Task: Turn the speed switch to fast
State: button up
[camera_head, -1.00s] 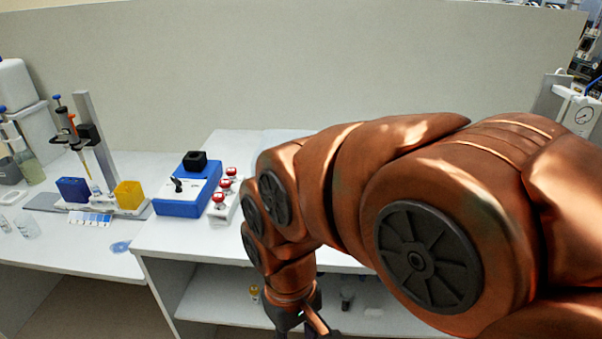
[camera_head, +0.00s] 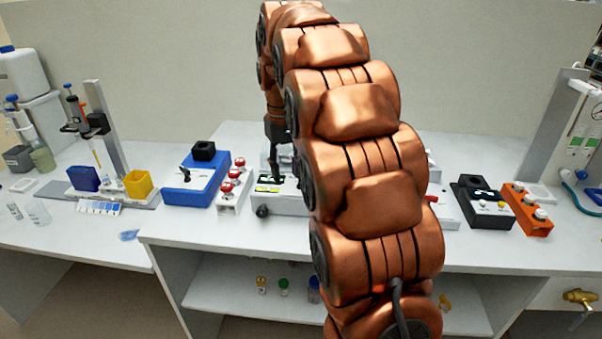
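No label reading "speed" or "fast" is legible, so I cannot tell for sure which control is the speed switch. A blue device (camera_head: 190,191) with a black cup on top stands left of centre and carries a small black lever switch (camera_head: 185,174) on its pale panel. To its right, a light grey device (camera_head: 288,206) has a dark panel, a lit green display (camera_head: 268,189) and a black knob (camera_head: 262,211) at its front. My gripper (camera_head: 279,172) points down over the grey device's panel. It is small and partly hidden by my arm; its opening and any contact are unclear.
A white block with red-topped knobs (camera_head: 232,190) stands between the blue and grey devices. My arm hides much of the bench centre. A black device (camera_head: 483,207) and an orange block (camera_head: 527,210) stand at the right. A pipette stand (camera_head: 105,130) is at the left.

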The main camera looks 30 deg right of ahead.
jog(key=w+d, duration=0.2)
jog(key=d, duration=0.1)
jog(key=w+d, duration=0.2)
jog(key=d, duration=0.1)
jog(key=w+d+f, duration=0.1)
jog(key=w+d, duration=0.2)
jog(key=shift+f+p, duration=0.65)
jog(key=shift+f, duration=3.2)
jog(key=shift+w, duration=0.1)
grip_shut()
